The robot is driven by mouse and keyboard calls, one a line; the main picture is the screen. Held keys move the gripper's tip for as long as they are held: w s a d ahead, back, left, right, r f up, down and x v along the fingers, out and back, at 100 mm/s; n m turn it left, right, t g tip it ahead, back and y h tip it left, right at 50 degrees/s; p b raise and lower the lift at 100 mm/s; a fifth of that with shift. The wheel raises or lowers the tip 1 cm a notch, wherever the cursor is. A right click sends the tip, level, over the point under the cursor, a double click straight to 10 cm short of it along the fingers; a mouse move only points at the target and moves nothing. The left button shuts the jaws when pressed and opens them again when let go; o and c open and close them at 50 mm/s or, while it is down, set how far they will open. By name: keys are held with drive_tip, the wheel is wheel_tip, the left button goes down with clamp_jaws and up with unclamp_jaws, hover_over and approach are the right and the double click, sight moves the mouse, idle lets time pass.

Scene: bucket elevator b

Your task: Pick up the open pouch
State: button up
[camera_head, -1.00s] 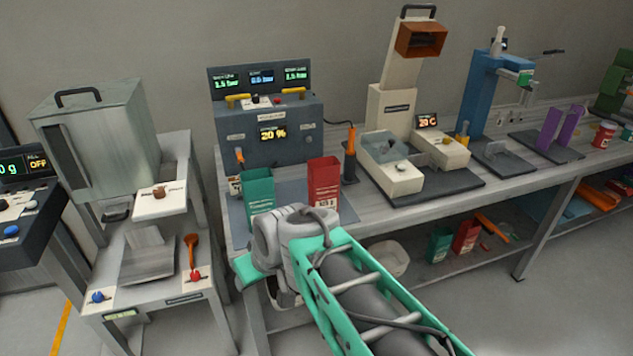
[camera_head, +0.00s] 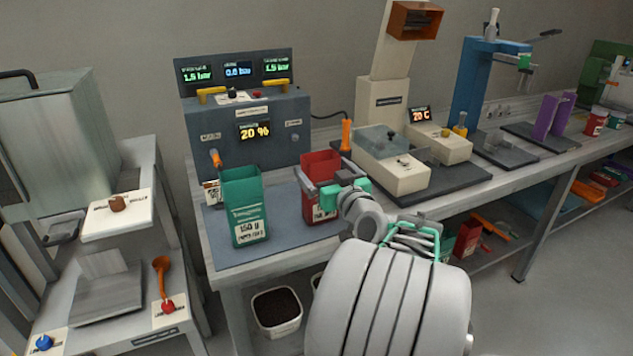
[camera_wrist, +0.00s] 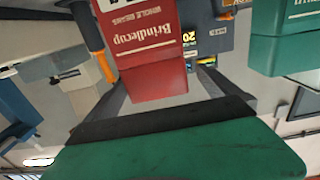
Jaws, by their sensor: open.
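A red pouch (camera_head: 317,206) stands upright on the grey-blue mat (camera_head: 275,222) on the bench, its top looking open. A green pouch (camera_head: 243,207) stands to its left, its top clearly open. My gripper (camera_head: 322,184) is at the upper part of the red pouch, with its fingers apart. In the wrist view, the red pouch (camera_wrist: 150,60) shows between the two grey fingers of my gripper (camera_wrist: 160,85); whether they touch it I cannot tell. The green pouch (camera_wrist: 285,40) is off to one side there. My arm hides part of the red pouch's right side.
A dark control box (camera_head: 245,130) stands behind the pouches. An orange-handled tool (camera_head: 346,136) stands behind the red pouch. A cream machine (camera_head: 395,165) is on the right. A bin of dark grains (camera_head: 276,310) sits below the bench.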

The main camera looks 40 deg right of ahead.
sight(316, 160)
drive_tip(key=x, duration=0.6)
drive_tip(key=shift+d+p, duration=0.35)
drive_tip(key=shift+c, duration=0.6)
drive_tip(key=c, duration=0.8)
